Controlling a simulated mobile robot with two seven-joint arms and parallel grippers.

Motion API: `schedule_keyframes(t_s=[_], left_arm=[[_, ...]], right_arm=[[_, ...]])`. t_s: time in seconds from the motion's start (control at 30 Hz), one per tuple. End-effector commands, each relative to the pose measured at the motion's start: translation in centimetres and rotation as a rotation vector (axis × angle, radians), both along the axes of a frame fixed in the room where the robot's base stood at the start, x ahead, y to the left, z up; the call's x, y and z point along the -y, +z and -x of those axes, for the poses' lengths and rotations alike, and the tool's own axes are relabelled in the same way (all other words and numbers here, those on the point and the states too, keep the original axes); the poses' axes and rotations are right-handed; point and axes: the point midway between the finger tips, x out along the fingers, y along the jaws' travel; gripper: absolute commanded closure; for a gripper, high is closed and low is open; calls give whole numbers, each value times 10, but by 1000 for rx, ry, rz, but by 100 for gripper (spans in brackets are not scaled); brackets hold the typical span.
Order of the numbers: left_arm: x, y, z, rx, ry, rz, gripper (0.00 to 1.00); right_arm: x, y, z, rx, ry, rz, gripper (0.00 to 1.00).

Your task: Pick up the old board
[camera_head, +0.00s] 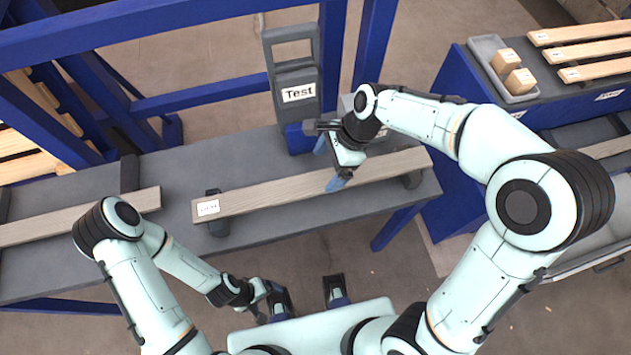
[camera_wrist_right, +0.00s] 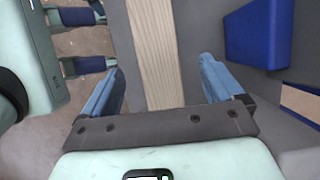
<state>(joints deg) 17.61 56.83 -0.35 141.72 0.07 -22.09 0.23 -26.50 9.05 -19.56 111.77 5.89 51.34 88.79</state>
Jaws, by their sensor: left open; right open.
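A long light wooden board (camera_head: 290,191) with a white label at its left end lies across dark supports on the grey bench; the label is too small to read. In the right wrist view the board (camera_wrist_right: 157,50) runs between the fingers. My right gripper (camera_head: 329,164) is open above the right half of the board, its blue fingers on either side of it. It also shows open in the right wrist view (camera_wrist_right: 159,66); I cannot tell whether it touches the board. My left gripper (camera_head: 269,302) is open and empty, low in front of the bench.
A second board (camera_head: 70,220) lies on the left of the bench. A grey "Test" stand (camera_head: 297,82) rises behind the labelled board. A blue cabinet (camera_head: 480,150) on the right holds a grey tray (camera_head: 488,48) with wooden blocks (camera_head: 505,62) and several labelled boards (camera_head: 585,50). Blue gantry beams cross behind.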

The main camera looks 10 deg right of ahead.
Motion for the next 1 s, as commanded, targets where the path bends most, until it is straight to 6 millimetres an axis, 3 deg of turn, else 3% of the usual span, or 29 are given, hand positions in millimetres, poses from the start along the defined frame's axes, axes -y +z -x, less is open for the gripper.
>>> schedule_keyframes(t_s=[0.33,0.63,0.67,0.87,0.9,1.0], left_arm=[[0,-10,3,-3,0,0,11],[0,-11,3,-3,0,0,11],[0,-11,3,-3,0,0,11],[0,-11,3,-3,0,0,11],[0,-11,4,-3,0,0,11],[0,-11,4,-3,0,0,11]], right_arm=[[-18,-43,6,-2,2,0,6],[-20,-47,5,0,1,0,6],[-20,-47,5,0,1,0,13],[-20,-47,5,0,1,0,77],[-20,-46,5,1,1,0,83],[-20,-46,5,1,1,0,83]])
